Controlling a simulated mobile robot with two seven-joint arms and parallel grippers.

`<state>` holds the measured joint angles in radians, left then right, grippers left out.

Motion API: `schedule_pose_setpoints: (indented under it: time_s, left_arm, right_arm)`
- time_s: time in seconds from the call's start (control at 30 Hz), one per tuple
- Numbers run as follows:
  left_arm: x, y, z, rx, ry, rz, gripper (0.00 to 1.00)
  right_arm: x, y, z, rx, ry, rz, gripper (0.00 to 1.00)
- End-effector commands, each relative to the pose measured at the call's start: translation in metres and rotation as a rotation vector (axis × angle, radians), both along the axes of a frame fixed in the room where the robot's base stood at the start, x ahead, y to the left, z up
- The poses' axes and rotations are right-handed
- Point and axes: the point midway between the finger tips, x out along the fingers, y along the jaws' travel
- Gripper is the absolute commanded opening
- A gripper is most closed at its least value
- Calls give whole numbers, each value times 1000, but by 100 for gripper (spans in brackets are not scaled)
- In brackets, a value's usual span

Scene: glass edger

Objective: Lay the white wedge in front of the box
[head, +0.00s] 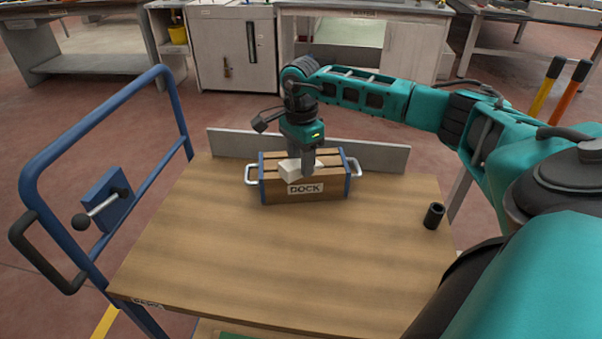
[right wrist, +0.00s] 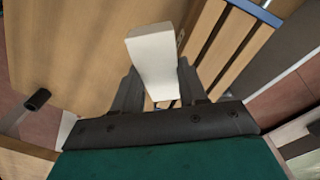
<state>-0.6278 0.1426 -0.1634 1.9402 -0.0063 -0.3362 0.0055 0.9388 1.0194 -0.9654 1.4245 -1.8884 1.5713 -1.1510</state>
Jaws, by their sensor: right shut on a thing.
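The white wedge (head: 289,166) is held in my right gripper (head: 308,168), which is shut on it. In the head view the wedge overlaps the top front edge of the wooden box (head: 335,186), which has blue corner strips, metal side handles and a "DOCK" label. In the right wrist view the wedge (right wrist: 152,58) sticks out between the fingers of the gripper (right wrist: 158,88), apparently above the table, with the slatted box (right wrist: 212,40) beside it. I cannot tell its exact height. My left gripper is not in view.
The wooden table top (head: 270,250) is bare in front of the box. A black cylindrical socket (head: 434,216) stands at its right side. A pale board (head: 380,156) stands along the back edge. A blue rail (head: 95,125) rises at the left.

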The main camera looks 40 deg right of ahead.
Motion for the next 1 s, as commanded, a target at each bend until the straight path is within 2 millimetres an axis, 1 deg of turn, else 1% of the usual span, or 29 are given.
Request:
schedule_pose_setpoints:
  time_s: [0.23, 0.3, 0.57, 0.7, 0.73, 0.9, 1.0]
  left_arm:
    - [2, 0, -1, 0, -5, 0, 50]
    - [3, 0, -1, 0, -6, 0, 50]
    - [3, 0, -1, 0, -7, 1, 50]
    - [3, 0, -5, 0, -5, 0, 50]
    - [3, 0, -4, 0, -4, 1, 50]
    - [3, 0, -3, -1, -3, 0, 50]
    - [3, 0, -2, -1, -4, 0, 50]
  right_arm:
    - [-1, 0, -34, 0, 4, 0, 5]
    - [0, 0, -41, 0, 2, 1, 5]
    - [0, 0, -42, 0, 0, 1, 5]
    - [0, 0, -47, 0, 0, 1, 5]
    - [0, 0, -46, 0, 0, 1, 44]
    - [0, 0, -45, 0, 1, 1, 60]
    - [0, 0, -45, 0, 1, 1, 67]
